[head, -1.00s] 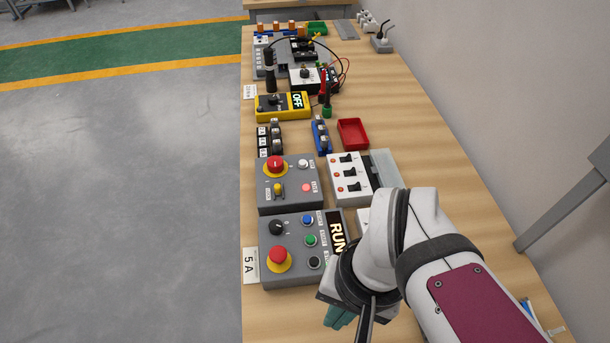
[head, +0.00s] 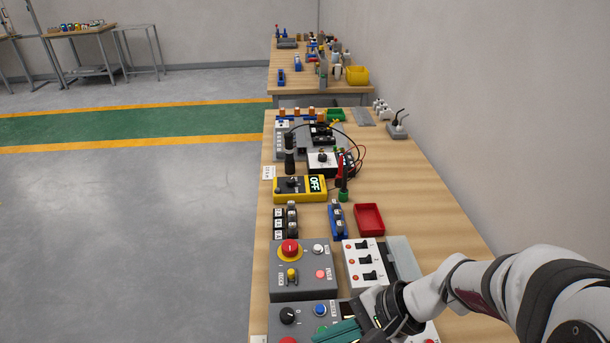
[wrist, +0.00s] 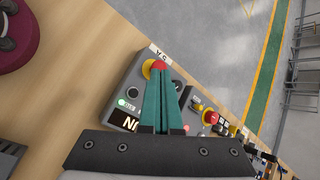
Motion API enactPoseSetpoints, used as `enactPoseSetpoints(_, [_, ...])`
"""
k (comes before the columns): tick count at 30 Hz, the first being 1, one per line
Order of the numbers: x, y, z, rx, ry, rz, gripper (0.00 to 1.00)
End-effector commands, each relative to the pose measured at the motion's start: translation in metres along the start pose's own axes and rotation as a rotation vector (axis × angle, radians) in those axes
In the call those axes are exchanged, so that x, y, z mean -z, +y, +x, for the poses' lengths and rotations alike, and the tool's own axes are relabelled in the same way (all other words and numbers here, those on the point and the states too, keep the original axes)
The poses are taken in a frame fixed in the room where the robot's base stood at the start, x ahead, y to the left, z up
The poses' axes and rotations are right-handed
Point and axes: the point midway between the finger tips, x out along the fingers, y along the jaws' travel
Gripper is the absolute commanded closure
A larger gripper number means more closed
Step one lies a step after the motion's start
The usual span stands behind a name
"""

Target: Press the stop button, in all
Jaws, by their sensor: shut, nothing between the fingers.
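The near grey control box (head: 262,317) is cut off by the bottom of the head view. It shows a black knob (head: 287,315), a blue button (head: 320,309) and the top of a red mushroom button (head: 288,340). In the wrist view the red mushroom button (wrist: 160,66) on its yellow base lies just beyond my fingertips, partly covered by them; contact cannot be told. A second grey box (head: 303,291) behind has another red mushroom button (head: 290,247). My gripper (head: 338,332) has teal fingers, shut and empty, above the near box. Small labels are unreadable.
A white switch panel (head: 353,277) stands right of the second box. Behind are a red tray (head: 369,219), a yellow meter (head: 300,189) reading OFF, and cabled devices. The wall is at the right; the table's edge is close at left.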

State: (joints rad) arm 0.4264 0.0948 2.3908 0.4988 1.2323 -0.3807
Motion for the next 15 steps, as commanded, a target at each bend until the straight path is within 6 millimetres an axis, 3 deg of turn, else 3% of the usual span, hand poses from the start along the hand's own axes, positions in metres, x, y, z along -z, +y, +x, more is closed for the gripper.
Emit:
enactPoseSetpoints(3, [0.026,-0.005,0.002,0.082,0.005,0.076,1.00])
enactPoseSetpoints(6, [0.036,-0.007,0.002,0.113,0.010,0.100,1.00])
enactPoseSetpoints(15, [0.037,-0.007,0.003,0.118,0.011,0.104,1.00])
